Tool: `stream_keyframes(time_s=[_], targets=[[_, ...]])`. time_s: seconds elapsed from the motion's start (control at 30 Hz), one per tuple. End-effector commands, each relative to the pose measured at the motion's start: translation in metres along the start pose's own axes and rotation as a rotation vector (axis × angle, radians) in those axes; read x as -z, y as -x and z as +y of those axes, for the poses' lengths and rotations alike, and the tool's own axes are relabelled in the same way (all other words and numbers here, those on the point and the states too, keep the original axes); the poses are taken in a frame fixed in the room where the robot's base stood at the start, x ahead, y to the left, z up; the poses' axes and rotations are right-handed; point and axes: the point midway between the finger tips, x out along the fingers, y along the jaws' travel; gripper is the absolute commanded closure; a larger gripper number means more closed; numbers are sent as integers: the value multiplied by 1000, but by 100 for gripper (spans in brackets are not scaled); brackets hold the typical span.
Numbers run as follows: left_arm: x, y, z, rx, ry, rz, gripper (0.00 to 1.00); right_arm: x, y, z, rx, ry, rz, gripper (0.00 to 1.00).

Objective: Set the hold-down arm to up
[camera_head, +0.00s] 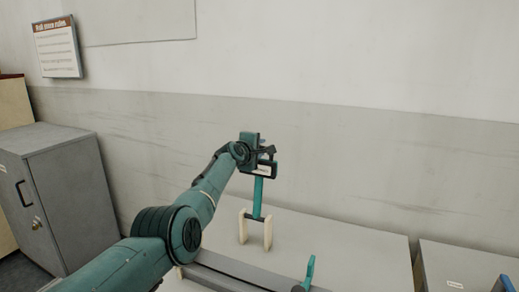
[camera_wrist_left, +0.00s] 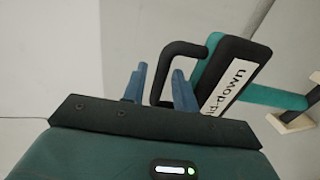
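The hold-down arm (camera_head: 258,190) is a teal bar with a dark labelled block at its top and a fork with two cream prongs at its lower end, over the bench. In the left wrist view, its black block (camera_wrist_left: 236,72) bears a white label reading partly "down", with a black loop handle (camera_wrist_left: 190,48). My left gripper (camera_head: 264,152) is at the handle. Its two blue fingers (camera_wrist_left: 159,88) are apart, with the handle's near bar showing between them. Whether they touch it is unclear. My right gripper is out of view.
A pale bench (camera_head: 340,245) with a dark rail (camera_head: 235,268) lies below. A teal lever-like piece (camera_head: 309,272) stands at the front. A grey cabinet (camera_head: 75,190) is at left, a grey unit (camera_head: 455,262) at right. The wall is behind.

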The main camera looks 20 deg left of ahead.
Motion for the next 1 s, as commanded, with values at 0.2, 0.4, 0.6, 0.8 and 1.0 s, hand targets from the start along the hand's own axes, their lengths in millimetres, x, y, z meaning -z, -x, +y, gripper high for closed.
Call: stream_keyframes(time_s=[0.2,0.4,0.6,0.8,1.0], targets=[[0,0,0,2,-3,-1,70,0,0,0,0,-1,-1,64],[1,2,0,2,-5,0,70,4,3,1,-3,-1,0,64],[2,12,1,2,-6,2,70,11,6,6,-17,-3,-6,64],[0,28,1,2,-6,0,70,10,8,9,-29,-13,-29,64],[-1,47,0,0,-4,-2,70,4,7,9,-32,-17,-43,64]])
